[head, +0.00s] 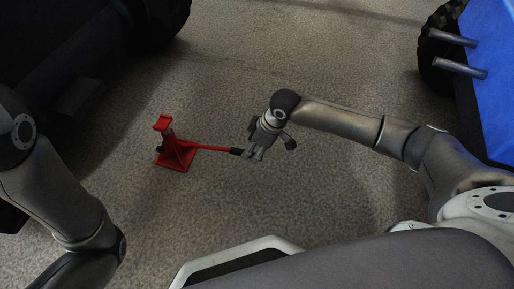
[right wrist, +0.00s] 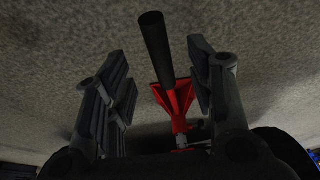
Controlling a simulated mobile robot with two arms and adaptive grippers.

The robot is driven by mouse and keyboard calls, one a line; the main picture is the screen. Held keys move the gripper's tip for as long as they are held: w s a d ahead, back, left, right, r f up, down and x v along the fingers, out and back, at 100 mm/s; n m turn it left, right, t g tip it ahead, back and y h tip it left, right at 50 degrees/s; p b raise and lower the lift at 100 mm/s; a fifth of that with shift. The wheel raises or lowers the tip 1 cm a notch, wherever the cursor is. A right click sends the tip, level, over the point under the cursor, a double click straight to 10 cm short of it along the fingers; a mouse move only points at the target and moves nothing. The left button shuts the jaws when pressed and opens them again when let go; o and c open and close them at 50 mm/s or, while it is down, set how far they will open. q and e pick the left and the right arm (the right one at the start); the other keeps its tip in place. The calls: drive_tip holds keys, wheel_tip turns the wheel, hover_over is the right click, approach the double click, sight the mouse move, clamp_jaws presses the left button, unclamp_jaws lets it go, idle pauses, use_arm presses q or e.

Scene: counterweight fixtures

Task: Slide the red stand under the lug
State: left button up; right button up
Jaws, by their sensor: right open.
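The red stand (head: 176,156) is upright on the floor, left of centre in the head view. Its red handle runs right to a black grip (head: 236,151). My right gripper (head: 254,154) is at the end of this grip. In the right wrist view the black grip (right wrist: 157,45) shows between the open fingers of my right gripper (right wrist: 160,85), with the red stand (right wrist: 175,103) beyond. I cannot tell whether the fingers touch the grip. I cannot make out the lug for certain. My left arm shows at the left edge, but its gripper is out of view.
A dark vehicle (head: 60,50) with a knobbly tyre fills the upper left; a dark block (head: 82,98) juts from its side. A blue machine (head: 495,70) with two grey bars and a tyre stands at the right. The carpet-like floor (head: 300,60) between them is clear.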

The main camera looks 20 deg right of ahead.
drive_tip(key=b+x, duration=0.2)
drive_tip(key=shift+a+f, duration=0.1)
drive_tip(key=shift+f, duration=0.25)
drive_tip(key=shift+w+a+f, duration=0.1)
drive_tip(key=shift+a+f, duration=0.05)
drive_tip(key=shift+f, duration=0.05)
drive_tip(key=shift+x, duration=1.35)
clamp_jaws()
